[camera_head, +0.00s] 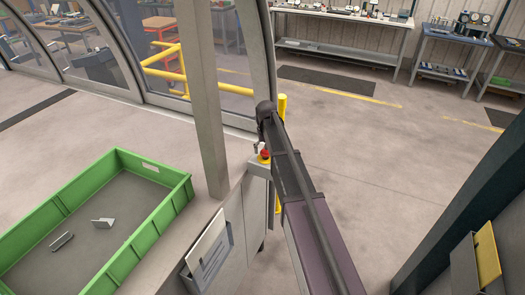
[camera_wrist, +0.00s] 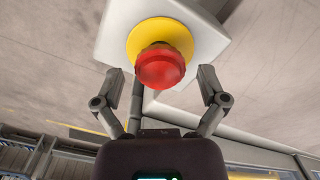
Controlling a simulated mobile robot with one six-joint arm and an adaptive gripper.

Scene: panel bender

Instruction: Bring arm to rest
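My arm (camera_head: 310,215) reaches forward from the bottom of the head view, with its far end beside a grey post. My gripper (camera_wrist: 160,74) is open and empty in the wrist view, its two fingers spread wide. A red push button (camera_wrist: 160,67) on a yellow round base (camera_wrist: 160,36) shows between and beyond the fingers; I cannot tell whether anything touches it. The red button also shows in the head view (camera_head: 265,155), on the corner of a light cabinet, just below the arm's far end. In the head view the gripper is too small to make out clearly.
A green crate (camera_head: 183,200) with two small bent metal pieces stands at the lower left. A grey post (camera_head: 208,110) rises close left of my arm, and a yellow post (camera_head: 281,107) stands behind it. Workbenches (camera_head: 345,17) line the back wall. Open floor (camera_head: 390,150) lies to the right.

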